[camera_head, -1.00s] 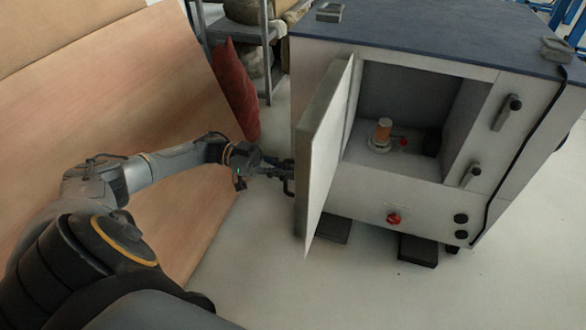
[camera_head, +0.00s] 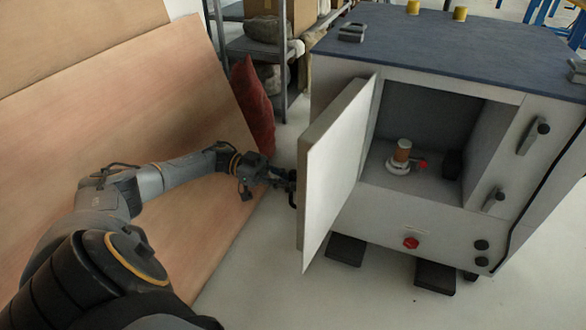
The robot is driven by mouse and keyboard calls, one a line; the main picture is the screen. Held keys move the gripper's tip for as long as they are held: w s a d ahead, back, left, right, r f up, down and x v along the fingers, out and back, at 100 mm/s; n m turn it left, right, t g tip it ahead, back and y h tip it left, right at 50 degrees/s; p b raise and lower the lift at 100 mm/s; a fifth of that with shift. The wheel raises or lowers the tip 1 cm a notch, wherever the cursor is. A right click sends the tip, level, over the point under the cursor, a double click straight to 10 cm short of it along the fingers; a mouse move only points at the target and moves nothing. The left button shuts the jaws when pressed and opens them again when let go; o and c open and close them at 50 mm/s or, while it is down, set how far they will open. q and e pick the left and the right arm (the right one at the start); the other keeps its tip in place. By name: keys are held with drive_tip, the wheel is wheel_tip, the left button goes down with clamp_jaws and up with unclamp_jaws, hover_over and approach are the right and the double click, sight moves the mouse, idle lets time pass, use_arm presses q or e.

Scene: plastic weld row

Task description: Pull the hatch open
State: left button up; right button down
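The hatch (camera_head: 335,165) is a pale panel hinged on the left side of the machine cabinet's opening. It stands open, swung out toward me, and the dark compartment (camera_head: 430,125) behind it shows. My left gripper (camera_head: 286,180) is at the hatch's outer face on the left, by its dark handle (camera_head: 292,190). The fingers and handle overlap and are dark and small, so I cannot tell whether the fingers are closed on it. My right gripper is not in view.
The compartment holds an orange-and-white fitting (camera_head: 401,155) with a red knob. The cabinet front has a red button (camera_head: 411,243) and black handles (camera_head: 533,136). A wooden panel (camera_head: 130,120) leans at left, with a red cushion (camera_head: 252,105) beside a shelf (camera_head: 262,48). Floor in front is clear.

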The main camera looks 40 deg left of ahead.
use_arm(q)
drive_tip(key=shift+o, duration=0.3)
drive_tip(key=shift+s, duration=0.15)
drive_tip(key=shift+a, duration=0.1)
drive_tip(key=shift+a, duration=0.2)
drive_tip(key=v, duration=1.1)
drive_tip(key=shift+s+a, duration=0.2)
drive_tip(key=shift+a, duration=0.05)
